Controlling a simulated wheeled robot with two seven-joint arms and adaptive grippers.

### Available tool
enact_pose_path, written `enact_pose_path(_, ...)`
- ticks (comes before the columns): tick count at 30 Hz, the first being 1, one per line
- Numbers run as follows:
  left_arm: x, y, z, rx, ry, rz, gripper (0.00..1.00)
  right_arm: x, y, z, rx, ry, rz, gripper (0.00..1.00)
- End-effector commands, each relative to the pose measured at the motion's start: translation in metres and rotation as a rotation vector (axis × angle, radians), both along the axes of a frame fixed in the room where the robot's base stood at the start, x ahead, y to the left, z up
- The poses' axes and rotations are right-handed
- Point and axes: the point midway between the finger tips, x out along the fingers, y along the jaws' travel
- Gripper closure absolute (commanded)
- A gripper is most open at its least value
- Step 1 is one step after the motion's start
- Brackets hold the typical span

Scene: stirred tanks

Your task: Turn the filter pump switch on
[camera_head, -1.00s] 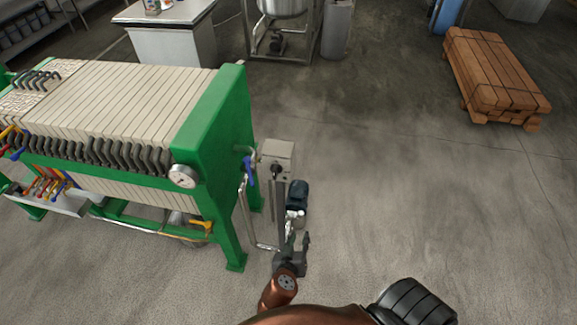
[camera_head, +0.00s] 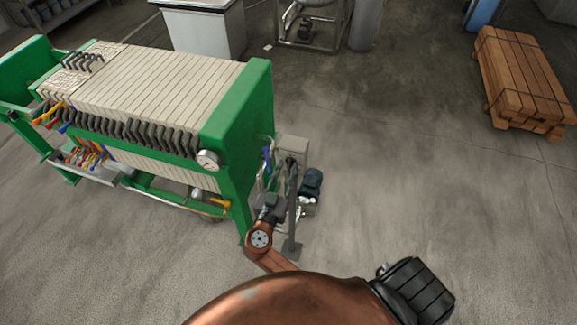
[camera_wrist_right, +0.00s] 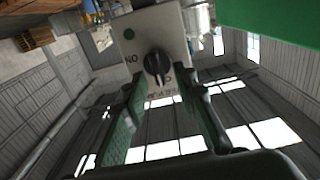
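The filter pump switch is a black rotary knob (camera_wrist_right: 157,63) on a pale grey box, in the right wrist view. Upside-down lettering and a round green mark show beside it. In the head view the switch box (camera_head: 293,148) stands on a post at the right end of the green filter press; the knob is partly hidden there. My right gripper (camera_head: 270,200) is just in front of and below the box. In the right wrist view its fingers (camera_wrist_right: 161,92) are apart, one to each side below the knob. Contact with the knob is not clear. My left gripper is not in view.
The green press frame (camera_head: 238,125) with its gauge (camera_head: 208,160) is close left of my right gripper. A blue-handled valve (camera_head: 266,160) is beside the box, and a dark pump motor (camera_head: 311,181) is behind the post. Floor on the right is clear up to a wooden stack (camera_head: 522,75).

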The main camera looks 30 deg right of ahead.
Motion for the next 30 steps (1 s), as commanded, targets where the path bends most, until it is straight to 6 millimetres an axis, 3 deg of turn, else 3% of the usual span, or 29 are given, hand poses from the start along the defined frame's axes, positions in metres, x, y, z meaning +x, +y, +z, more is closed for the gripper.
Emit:
enact_pose_path(12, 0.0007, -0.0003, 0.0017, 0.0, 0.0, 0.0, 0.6, 0.0068, -0.0081, 0.0002, 0.001, 0.001, 0.0, 0.74)
enact_pose_path(23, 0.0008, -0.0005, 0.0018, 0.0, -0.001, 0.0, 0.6, 0.0066, -0.0079, 0.0002, 0.001, 0.001, 0.0, 0.99)
enact_pose_path(30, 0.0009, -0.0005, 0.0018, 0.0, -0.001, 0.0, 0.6, 0.0067, -0.0076, 0.0002, 0.001, 0.001, 0.001, 1.0)
